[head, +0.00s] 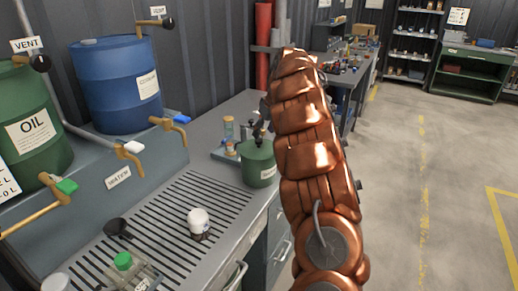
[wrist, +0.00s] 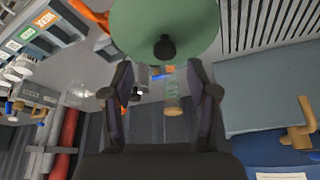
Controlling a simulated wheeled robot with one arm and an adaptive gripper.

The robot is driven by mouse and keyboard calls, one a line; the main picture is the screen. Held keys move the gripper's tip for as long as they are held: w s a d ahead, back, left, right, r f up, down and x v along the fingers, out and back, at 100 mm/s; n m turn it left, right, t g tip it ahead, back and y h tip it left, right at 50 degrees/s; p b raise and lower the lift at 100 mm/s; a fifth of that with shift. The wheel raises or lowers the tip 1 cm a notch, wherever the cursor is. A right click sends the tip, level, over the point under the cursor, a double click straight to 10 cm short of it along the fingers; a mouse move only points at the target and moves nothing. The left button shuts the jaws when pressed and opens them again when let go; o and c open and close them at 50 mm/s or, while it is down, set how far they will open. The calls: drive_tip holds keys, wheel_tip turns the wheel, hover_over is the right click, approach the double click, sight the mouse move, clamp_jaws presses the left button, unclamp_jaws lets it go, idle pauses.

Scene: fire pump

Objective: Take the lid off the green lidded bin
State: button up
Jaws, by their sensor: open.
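The lid sits on the bin. My gripper (wrist: 162,92) is open and empty. The knob lies just beyond the fingertips, roughly midway between them, with no contact visible. In the head view my arm hides most of the gripper.
A small tray with bottles (head: 229,140) stands close behind the bin. A slotted drain grate (head: 165,225) with a white-topped item (head: 199,221) and a black scoop (head: 117,227) lies to the left. Blue (head: 117,85) and green (head: 33,125) drums with taps stand further left. Floor on the right is clear.

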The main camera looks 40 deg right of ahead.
sight(259, 140)
drive_tip(key=shift+a+p+x, duration=0.15)
drive_tip(key=shift+p+x, duration=0.35)
drive_tip(key=shift+x, duration=0.3)
drive_tip(key=shift+a+p+x, duration=0.1)
drive_tip(key=shift+p+x, duration=0.4)
drive_tip(key=shift+x, duration=0.35)
drive_tip(key=shift+p+x, duration=0.3)
drive_tip(key=shift+x, duration=0.9)
drive_tip(key=shift+w, duration=0.1)
drive_tip(key=shift+r, duration=0.1)
clamp_jaws()
